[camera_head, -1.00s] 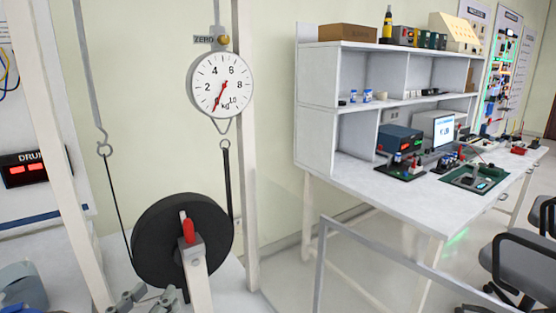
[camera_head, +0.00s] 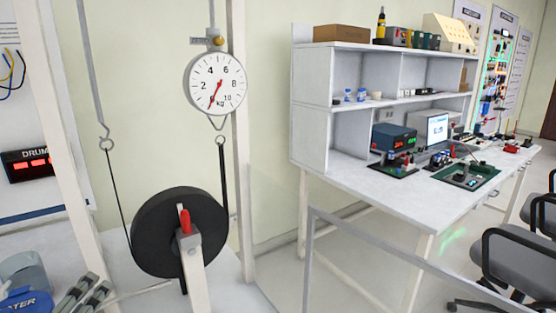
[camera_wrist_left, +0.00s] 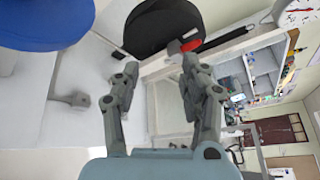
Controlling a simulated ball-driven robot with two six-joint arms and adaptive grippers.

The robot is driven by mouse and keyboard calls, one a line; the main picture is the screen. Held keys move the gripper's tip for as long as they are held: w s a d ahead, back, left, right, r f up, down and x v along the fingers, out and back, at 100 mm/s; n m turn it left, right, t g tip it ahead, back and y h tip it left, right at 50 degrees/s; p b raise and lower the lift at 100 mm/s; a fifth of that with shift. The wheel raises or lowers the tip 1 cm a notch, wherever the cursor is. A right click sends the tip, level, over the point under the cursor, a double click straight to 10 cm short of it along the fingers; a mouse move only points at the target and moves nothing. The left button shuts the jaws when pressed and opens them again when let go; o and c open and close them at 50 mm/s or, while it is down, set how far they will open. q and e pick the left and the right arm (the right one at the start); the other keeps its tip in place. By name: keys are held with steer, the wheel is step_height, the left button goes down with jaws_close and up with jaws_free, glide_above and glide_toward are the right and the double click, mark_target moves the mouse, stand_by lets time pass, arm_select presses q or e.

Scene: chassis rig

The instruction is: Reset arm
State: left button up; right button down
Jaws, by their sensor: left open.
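The black drum (camera_head: 160,240) stands upright on a white post with a red handle (camera_head: 185,222). In the wrist view the drum (camera_wrist_left: 165,25) and red handle lie just beyond the fingertips; contact does not show. My right gripper is in neither view.
A blue container lettered "WATER" (camera_head: 27,300) stands at the lower left. White frame posts (camera_head: 243,150) flank the drum. A workbench (camera_head: 395,195) and chairs are at the right.

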arm_select(q)
steer(key=s+d+f+n+g+h, duration=0.1)
steer(key=s+n+g, duration=0.5)
steer(key=s+n, duration=0.45)
steer(key=s+d+f+n+g+h, duration=0.15)
steer(key=s+n+g, duration=0.35)
steer(key=s+n, duration=0.55)
steer(key=a+f+n+g+y+b, duration=0.1)
steer(key=a+f+b, duration=0.15)
steer(key=f, duration=1.35)
steer(key=a+f+n+g+b, duration=0.1)
steer(key=f+b, duration=0.2)
steer(key=f, duration=1.2)
steer(key=s+f+g+b, duration=0.1)
steer(key=s+f+b, duration=0.2)
steer(key=s+f, duration=1.5)
step_height(320, 180, down, 2)
steer(key=shift+s+a+f, duration=0.1)
steer(key=shift+s+a, duration=0.05)
steer(key=shift+a, duration=0.3)
